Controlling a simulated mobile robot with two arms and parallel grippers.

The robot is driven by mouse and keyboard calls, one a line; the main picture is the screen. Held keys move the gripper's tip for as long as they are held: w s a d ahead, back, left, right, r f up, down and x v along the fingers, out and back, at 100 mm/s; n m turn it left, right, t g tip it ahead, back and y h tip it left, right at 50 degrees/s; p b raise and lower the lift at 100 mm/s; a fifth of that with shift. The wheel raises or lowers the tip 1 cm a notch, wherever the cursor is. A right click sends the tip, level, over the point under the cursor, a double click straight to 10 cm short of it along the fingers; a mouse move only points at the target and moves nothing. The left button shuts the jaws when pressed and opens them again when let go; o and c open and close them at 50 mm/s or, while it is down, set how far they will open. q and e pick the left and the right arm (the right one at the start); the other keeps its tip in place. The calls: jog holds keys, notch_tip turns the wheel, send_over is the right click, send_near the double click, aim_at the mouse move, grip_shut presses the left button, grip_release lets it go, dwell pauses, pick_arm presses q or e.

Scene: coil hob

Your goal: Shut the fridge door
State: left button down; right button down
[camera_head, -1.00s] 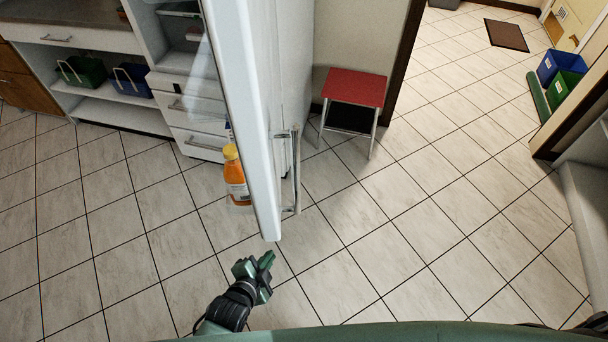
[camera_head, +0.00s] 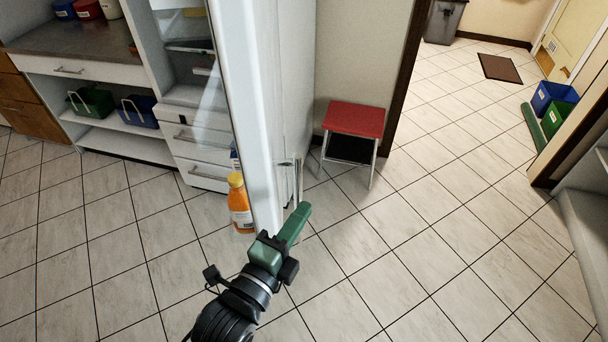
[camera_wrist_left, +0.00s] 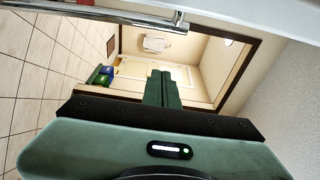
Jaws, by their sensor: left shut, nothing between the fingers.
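The white fridge door (camera_head: 240,100) stands open, seen nearly edge-on in the head view. Its metal bar handle (camera_head: 298,180) is on the right-hand face; the handle also crosses the top of the left wrist view (camera_wrist_left: 120,17). An orange bottle (camera_head: 240,205) sits low on the door's inner side. My left gripper (camera_head: 303,212) is shut and empty, at the lower end of the door, in front of the handle's lower part in the picture. In the wrist view its closed green fingers (camera_wrist_left: 162,88) appear apart from the handle. My right gripper is not in view.
The fridge interior with white drawers (camera_head: 205,140) is open behind the door. A red-topped stool (camera_head: 354,120) stands right of the door. Blue and green bins (camera_head: 555,108) stand by the right wall. The tiled floor (camera_head: 400,250) is clear in front.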

pick_arm(q)
jog(key=p+x, duration=0.3)
jog(key=x, duration=0.7)
jog(key=a, duration=0.2)
jog(key=a+p, duration=0.1)
jog(key=a, duration=0.1)
jog(key=shift+w+r, duration=0.1)
jog(key=shift+w, duration=0.3)
jog(key=shift+d, duration=0.15)
